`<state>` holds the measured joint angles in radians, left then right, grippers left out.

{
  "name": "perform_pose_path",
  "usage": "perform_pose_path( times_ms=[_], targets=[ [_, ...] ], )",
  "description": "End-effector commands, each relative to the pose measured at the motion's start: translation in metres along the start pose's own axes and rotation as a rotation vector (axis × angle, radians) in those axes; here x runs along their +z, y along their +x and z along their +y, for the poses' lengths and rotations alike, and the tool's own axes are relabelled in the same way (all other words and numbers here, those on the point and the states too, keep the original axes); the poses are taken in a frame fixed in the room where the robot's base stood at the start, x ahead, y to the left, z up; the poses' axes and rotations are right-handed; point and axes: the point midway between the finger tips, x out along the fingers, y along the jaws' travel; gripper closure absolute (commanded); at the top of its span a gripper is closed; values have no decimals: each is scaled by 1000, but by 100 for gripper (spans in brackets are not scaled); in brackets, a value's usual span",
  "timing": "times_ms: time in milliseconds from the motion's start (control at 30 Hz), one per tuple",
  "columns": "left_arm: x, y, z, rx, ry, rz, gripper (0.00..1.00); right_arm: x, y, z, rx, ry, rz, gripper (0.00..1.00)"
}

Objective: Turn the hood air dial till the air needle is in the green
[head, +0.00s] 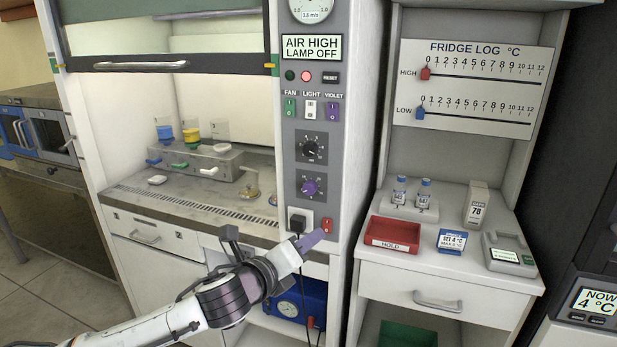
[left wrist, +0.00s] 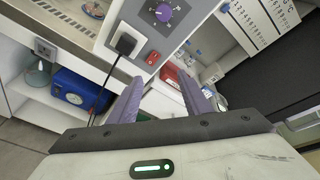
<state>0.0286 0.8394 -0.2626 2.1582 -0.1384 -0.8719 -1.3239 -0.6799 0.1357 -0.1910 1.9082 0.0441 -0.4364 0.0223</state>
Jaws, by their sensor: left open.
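The hood's control panel has a black dial (head: 312,149) and, below it, a purple dial (head: 310,188). The purple dial also shows at the top of the left wrist view (left wrist: 163,12). I cannot read which one is the air dial. The round air gauge (head: 313,9) is cut off by the top edge, so its needle and green band are not clear. The display (head: 311,47) reads AIR HIGH, LAMP OFF. My left gripper (head: 312,240) is below the dials near the panel's foot, apart from them. Its purple fingers (left wrist: 162,88) are open and empty.
A black plug (head: 297,222) with a hanging cord and a red switch (head: 327,226) sit close to my gripper. Fan, light and violet switches (head: 310,109) are above the dials. A blue box (head: 300,301) stands below. A red tray (head: 392,234) is on the right counter.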

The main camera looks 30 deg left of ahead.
Motion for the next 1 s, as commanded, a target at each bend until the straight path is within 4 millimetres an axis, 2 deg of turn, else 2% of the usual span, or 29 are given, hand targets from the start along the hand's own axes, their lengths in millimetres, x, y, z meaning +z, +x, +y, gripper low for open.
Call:
perform_pose_path(
  times_ms=[33,100,200,300,433,800,1000],
  targets=[
    [38,-2,-23,-29,173,-77,56,1,2,0,0,0,2,100],
    [76,-8,-45,-36,363,-163,56,2,3,0,0,0,3,100],
    [112,-17,-66,-29,544,-251,56,3,4,0,0,0,3,100],
    [129,-21,-76,-18,629,-294,56,3,3,0,0,0,2,100],
    [138,-11,-80,-14,651,-305,56,2,0,0,-1,0,0,100],
    [154,52,-87,-15,645,-301,56,-4,-8,-2,-1,1,-4,100],
    [159,70,-88,-16,647,-301,56,-6,-10,-2,-1,1,-5,100]
  ],
)
